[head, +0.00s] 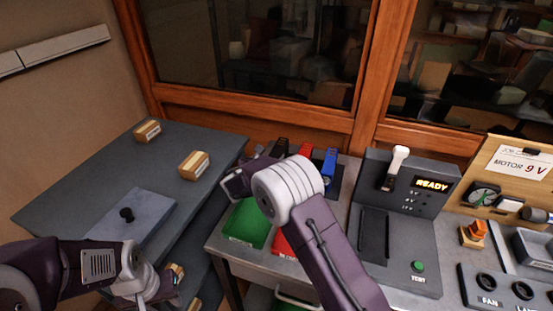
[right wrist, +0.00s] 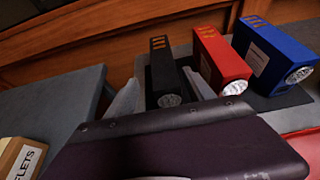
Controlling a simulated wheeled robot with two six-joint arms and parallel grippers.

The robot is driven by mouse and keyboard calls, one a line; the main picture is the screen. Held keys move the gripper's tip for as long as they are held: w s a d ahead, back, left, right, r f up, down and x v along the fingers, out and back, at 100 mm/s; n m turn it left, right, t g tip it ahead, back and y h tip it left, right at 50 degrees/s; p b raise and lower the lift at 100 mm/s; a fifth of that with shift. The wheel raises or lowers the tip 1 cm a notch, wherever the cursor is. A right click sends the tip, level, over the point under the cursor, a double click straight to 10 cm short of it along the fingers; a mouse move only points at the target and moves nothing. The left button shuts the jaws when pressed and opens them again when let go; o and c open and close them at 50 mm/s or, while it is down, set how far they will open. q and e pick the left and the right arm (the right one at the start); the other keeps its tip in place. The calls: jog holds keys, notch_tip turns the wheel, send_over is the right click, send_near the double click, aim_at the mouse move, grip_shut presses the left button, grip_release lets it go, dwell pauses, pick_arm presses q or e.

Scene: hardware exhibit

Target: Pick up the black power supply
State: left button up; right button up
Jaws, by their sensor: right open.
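The black power supply (right wrist: 164,72) stands in the right wrist view with orange marks on top and a round pale fan on its near end. In the head view its dark top (head: 280,146) shows at the back of the bench, partly covered by my right arm. My right gripper (right wrist: 162,86) is open, with one grey finger on each side of the black power supply. I cannot tell whether the fingers touch it. My left gripper (head: 168,284) is low at the left, near the dark shelves; its jaw opening is unclear.
A red supply (right wrist: 222,62) stands close to the right of the black one, with a blue supply (right wrist: 272,56) beyond. A green mat (head: 247,226) lies on the bench. A console (head: 410,235) reading READY stands to the right. Labelled blocks (head: 194,165) sit on the left table.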

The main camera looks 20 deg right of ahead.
aim_at(276, 155)
jog(key=shift+w+d, duration=0.1)
jog(key=shift+d, duration=0.3)
jog(key=x, duration=0.4)
jog(key=shift+w+d, duration=0.25)
jog(key=shift+d, duration=0.1)
jog(key=shift+s+r, duration=0.1)
grip_shut()
dwell(0.6)
